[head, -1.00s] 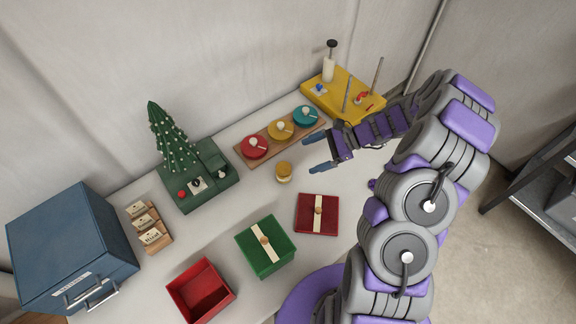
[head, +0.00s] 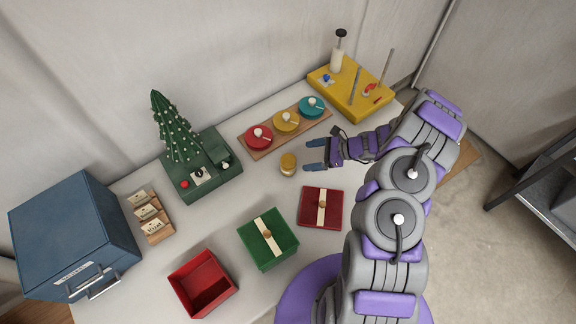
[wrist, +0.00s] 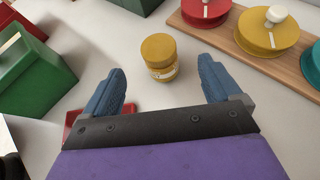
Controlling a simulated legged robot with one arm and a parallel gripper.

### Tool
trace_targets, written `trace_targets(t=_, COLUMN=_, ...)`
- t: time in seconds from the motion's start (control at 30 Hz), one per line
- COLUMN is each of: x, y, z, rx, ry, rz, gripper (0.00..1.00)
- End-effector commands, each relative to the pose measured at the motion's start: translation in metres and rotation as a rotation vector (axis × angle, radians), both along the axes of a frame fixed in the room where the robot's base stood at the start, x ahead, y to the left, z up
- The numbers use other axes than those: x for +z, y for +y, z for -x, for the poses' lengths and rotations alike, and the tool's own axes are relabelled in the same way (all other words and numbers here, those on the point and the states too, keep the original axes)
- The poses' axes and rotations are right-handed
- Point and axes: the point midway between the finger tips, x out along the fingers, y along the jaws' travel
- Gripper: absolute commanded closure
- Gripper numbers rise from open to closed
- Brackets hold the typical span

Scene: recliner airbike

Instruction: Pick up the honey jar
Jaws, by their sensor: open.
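The honey jar (head: 288,164) is a small yellow jar with a gold lid. It stands upright on the white table, in front of the wooden board. In the wrist view the jar (wrist: 159,56) is just beyond and between my two blue fingertips, with part of a pale label showing. My gripper (head: 307,155) is open and empty, a short way to the right of the jar, with its fingers pointing at it. The fingers in the wrist view (wrist: 162,82) are spread wider than the jar and do not touch it.
A wooden board (head: 268,152) with red, yellow and teal lidded pots lies behind the jar. A dark red box lid (head: 335,211) and a green box (head: 262,252) with cream bands are in front. A green tree stand (head: 225,185) is to the left. Bare table surrounds the jar.

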Motion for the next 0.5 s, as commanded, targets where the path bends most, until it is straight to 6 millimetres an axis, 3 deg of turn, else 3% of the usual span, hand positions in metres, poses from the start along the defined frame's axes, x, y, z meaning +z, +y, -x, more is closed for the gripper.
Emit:
trace_targets(t=0.1, x=-0.009, y=0.016, z=-0.002, rx=0.003, ry=0.0, rz=-0.001, gripper=0.09)
trace_targets(t=0.37, x=-0.017, y=0.031, z=-0.005, rx=0.003, ry=0.0, rz=-0.001, gripper=0.09)
trace_targets(t=0.5, x=-0.029, y=0.048, z=-0.006, rx=0.005, ry=0.001, rz=-0.001, gripper=0.09)
